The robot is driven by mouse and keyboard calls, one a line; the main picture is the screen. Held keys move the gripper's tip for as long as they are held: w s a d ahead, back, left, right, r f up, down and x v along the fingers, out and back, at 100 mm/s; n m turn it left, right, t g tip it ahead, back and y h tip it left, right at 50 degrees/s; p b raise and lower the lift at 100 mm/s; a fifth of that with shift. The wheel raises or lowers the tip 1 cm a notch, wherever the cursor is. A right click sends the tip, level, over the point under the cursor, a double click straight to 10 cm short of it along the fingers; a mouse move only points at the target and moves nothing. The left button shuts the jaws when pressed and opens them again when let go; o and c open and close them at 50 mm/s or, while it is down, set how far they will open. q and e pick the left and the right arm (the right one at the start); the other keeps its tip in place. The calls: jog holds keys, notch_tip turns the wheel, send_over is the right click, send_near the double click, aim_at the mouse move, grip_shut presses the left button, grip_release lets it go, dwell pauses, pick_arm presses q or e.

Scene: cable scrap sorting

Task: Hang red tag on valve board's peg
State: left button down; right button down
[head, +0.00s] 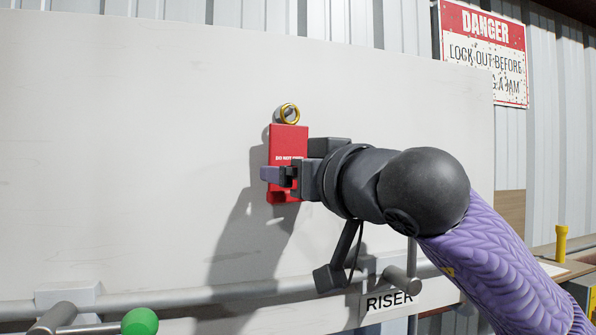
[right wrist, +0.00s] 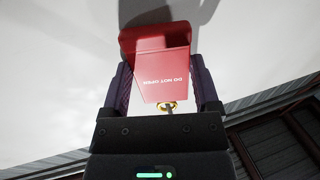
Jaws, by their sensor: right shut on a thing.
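The red tag (head: 287,146), lettered "DO NOT OPEN" in the right wrist view (right wrist: 170,68), is upright in front of the pale valve board (head: 130,150). My right gripper (head: 280,176) is shut on it, with one finger on each side. A brass ring (head: 289,113) shows at the tag's top edge, close to the board; it also shows in the right wrist view (right wrist: 168,106). My left gripper is not in view.
A grey pipe (head: 220,293) runs along the lower board, with a green knob (head: 140,322) at lower left and a "RISER" label (head: 388,303) at lower right. A danger sign (head: 484,50) hangs at upper right. The board left of the tag is bare.

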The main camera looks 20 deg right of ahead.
dwell(0.3)
grip_release()
